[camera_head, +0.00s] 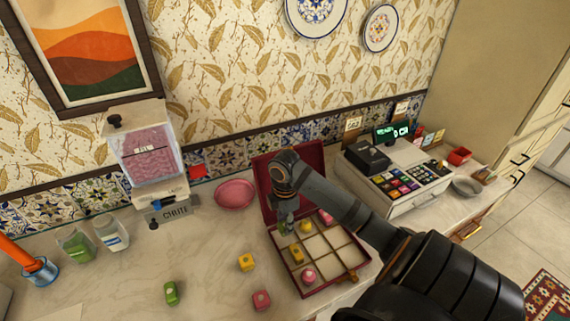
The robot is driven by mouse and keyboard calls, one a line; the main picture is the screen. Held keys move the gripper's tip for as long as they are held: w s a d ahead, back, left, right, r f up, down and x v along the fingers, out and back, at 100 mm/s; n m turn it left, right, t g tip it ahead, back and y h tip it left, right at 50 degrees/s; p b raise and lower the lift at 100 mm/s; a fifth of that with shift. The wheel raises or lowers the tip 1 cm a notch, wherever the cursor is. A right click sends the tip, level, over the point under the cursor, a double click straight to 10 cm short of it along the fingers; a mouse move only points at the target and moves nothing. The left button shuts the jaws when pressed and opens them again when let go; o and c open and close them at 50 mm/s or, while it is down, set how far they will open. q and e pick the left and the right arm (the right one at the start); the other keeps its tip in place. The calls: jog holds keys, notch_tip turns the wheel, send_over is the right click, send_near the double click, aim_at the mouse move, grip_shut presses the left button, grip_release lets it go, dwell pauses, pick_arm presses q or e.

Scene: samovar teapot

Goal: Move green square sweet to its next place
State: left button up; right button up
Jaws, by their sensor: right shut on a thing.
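My right gripper (285,221) reaches down into the left back part of the open dark red sweet box (320,288). It is shut on a small green sweet (283,229), mostly hidden by the fingers; its exact shape and whether it touches the box floor cannot be told. Yellow sweets (297,254) and pink sweets (309,275) sit in some compartments, and other compartments are empty. Another green sweet (171,293) stands on the counter at the front left. My left gripper is not in view.
A pink plate (235,194), a chute dispenser (148,155), jars (112,236) and a cash register (405,180) stand around. The counter's left middle is clear.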

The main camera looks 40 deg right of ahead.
notch_tip(320, 180, down, 3)
jog(key=shift+f+p, duration=0.1)
jog(key=shift+p, duration=0.2)
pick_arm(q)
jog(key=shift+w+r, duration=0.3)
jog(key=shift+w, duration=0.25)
pick_arm(e)
jog(key=o, duration=1)
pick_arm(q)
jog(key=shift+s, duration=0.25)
